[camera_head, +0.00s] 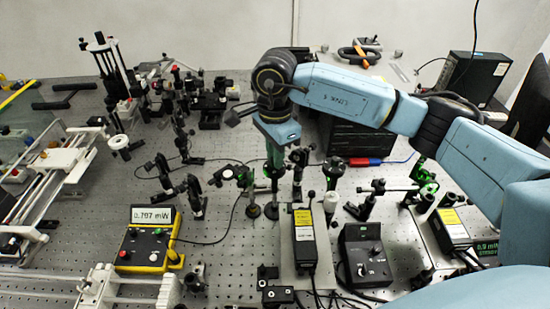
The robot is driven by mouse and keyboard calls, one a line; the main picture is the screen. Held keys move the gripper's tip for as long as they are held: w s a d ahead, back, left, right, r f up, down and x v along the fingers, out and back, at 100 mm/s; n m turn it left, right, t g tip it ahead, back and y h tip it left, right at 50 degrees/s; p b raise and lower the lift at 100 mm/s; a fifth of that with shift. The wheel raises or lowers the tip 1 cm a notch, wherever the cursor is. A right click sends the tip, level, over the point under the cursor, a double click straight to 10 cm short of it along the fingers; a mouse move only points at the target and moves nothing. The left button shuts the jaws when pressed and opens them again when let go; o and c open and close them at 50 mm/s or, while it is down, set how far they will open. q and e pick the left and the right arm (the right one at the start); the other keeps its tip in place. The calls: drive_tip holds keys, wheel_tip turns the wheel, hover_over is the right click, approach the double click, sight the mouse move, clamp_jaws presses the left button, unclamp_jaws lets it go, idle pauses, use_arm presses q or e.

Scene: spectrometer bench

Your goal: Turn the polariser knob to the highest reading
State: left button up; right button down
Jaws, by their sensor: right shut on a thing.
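My right gripper (274,166) points down among the optics in the middle of the bench, below its light-blue wrist. It is shut on the polariser knob, which is small and mostly hidden by the fingers. Green light falls on the fingers and the mounts beside them. The yellow-edged power meter (148,250) stands at the front left. Its lit display (153,214) seems to read 0.797 mW, though the middle digit is hard to tell. My left gripper is not in view.
Several post-mounted optics stand close around the gripper, such as a dark mount (299,158) just to its right. A laser box (304,239) and a black control box (364,255) with a knob stand in front. White rails (60,175) fill the left side.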

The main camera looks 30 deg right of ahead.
drive_tip(key=shift+m+b, duration=0.45)
drive_tip(key=shift+m, duration=0.75)
drive_tip(key=c, duration=1.3)
unclamp_jaws()
drive_tip(key=shift+c, duration=0.2)
wheel_tip(320, 180, up, 13)
drive_tip(key=b, duration=0.1)
drive_tip(key=shift+r, duration=0.2)
